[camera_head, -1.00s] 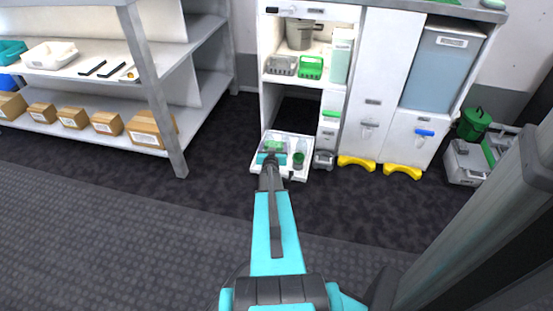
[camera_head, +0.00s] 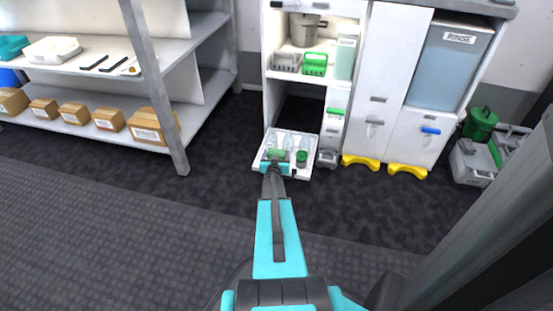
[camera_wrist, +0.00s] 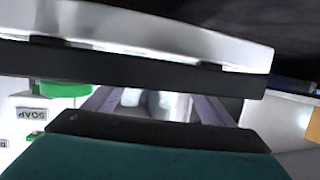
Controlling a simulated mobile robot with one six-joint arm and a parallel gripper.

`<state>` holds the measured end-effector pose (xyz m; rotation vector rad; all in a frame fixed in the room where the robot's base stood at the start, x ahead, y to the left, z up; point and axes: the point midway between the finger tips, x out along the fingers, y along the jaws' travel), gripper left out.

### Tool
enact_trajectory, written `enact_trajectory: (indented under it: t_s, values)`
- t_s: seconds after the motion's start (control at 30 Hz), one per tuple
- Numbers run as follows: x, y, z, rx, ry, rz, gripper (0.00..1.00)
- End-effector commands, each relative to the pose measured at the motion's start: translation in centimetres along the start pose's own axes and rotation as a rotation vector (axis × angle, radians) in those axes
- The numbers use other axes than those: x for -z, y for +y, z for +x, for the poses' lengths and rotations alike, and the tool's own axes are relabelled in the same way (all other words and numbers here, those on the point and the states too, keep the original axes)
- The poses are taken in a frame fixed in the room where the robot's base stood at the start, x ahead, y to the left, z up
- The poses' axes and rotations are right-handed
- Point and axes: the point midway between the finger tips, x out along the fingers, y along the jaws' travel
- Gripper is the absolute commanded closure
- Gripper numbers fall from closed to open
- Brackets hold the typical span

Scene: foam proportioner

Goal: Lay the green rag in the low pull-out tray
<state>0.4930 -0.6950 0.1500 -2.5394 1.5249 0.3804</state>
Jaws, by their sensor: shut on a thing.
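The low pull-out tray (camera_head: 297,173) is white and stands pulled out at the foot of the white cabinet. My gripper (camera_head: 275,161) is at its front left part, close above it, and is shut on the green rag (camera_head: 277,154). The rag shows only as a small green patch at the fingertips. I cannot tell whether it touches the tray floor. In the wrist view, dark and teal gripper parts fill much of the picture and I cannot pick out the rag.
Clear bottles (camera_head: 284,141) stand behind the rag. Yellow feet (camera_head: 361,162) stick out right of the tray. Floor in front is clear.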

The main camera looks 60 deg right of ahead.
Motion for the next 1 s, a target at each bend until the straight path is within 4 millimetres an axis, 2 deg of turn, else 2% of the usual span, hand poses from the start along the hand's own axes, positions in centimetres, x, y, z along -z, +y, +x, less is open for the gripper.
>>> enact_trajectory:
  t_s: [0.1, 0.57, 0.6, 0.7, 1.0]
  values:
    - [-0.92, -0.01, 0.32, 0.0, 0.0, 0.0, 0.48]
    - [-1.18, 0.0, 0.38, 0.0, 0.001, -0.001, 0.48]
    - [-1.12, 0.0, 0.36, 0.0, 0.0, -0.001, 0.19]
    - [-1.1, 0.01, 0.35, 0.0, 0.0, -0.001, 0.02]
    - [-1.07, 0.09, 0.3, -0.001, 0.0, 0.0, 0.02]
